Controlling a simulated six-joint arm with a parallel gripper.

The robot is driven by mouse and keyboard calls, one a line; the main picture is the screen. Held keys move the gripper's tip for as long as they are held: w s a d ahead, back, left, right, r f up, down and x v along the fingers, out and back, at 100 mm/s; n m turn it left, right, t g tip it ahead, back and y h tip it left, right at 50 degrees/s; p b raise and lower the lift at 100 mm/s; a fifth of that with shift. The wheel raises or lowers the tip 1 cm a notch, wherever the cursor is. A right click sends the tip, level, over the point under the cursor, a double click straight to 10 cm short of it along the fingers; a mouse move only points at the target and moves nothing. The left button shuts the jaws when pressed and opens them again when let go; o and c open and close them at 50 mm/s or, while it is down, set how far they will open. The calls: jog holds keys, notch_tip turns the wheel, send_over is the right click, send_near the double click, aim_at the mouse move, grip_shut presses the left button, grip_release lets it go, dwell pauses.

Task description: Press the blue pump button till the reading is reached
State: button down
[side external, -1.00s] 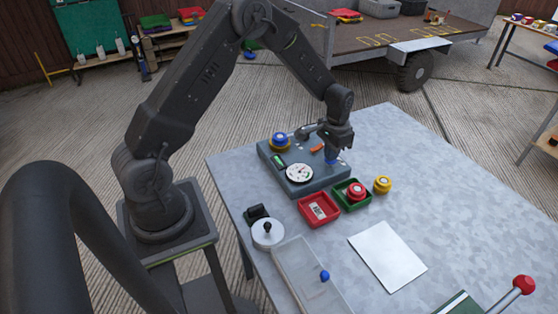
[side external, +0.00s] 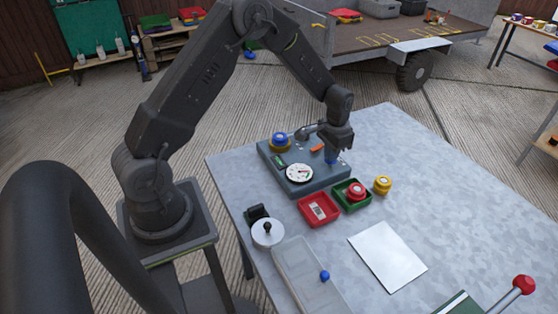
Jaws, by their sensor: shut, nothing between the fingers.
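A grey-blue pump box (side external: 317,184) stands on the table. On its face is a round white dial (side external: 299,173), too small to read exactly. A blue round knob on a yellow-brown base (side external: 280,140) sits at the box's back left corner. My gripper (side external: 332,157) points down over the box's right side, with its fingers shut and empty. A small blue part (side external: 331,161) shows right at the fingertips, mostly hidden by them; they look in contact with it, but I cannot tell how far it is pressed.
In front of the box are a red tray (side external: 308,204), a green tray (side external: 341,204) with a red piece, and a yellow piece (side external: 382,185). A white sheet (side external: 388,256) and a clear-lidded case (side external: 300,265) lie nearer.

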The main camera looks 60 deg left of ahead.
jog(key=shift+r, duration=2.7)
